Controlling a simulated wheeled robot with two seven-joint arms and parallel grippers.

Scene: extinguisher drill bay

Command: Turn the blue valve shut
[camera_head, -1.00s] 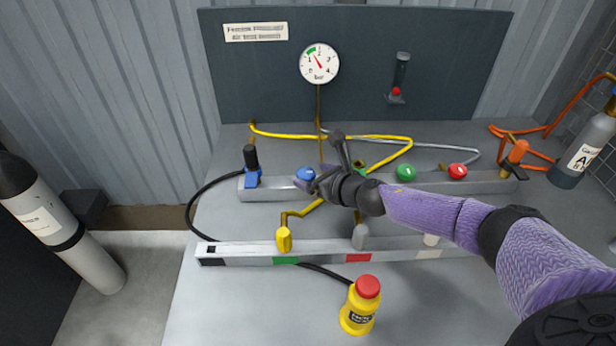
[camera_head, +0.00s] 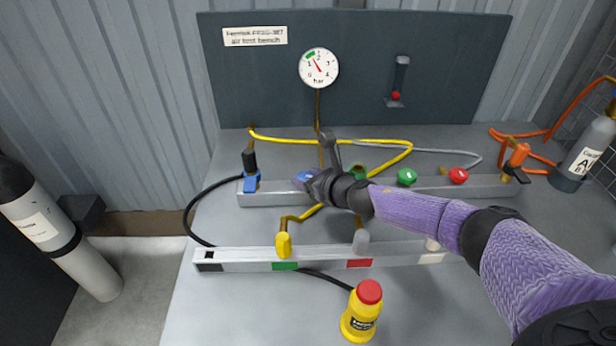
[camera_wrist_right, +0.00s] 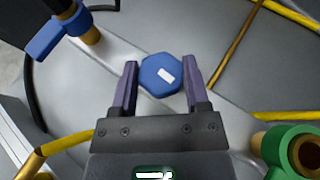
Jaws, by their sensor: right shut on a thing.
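The blue valve knob (camera_head: 303,176) sits on the rear metal rail, partly hidden by my right gripper (camera_head: 314,182) in the head view. In the right wrist view the blue knob (camera_wrist_right: 152,70) is many-sided with a white mark on top. It lies between the two purple fingers of my right gripper (camera_wrist_right: 160,66), which is shut on it. My left gripper is not in view.
A blue lever valve (camera_head: 250,183) stands left of the knob; green (camera_head: 407,177) and red (camera_head: 459,175) knobs stand right. A front rail (camera_head: 320,266) carries a yellow valve (camera_head: 283,243). A gauge (camera_head: 318,68) hangs behind.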

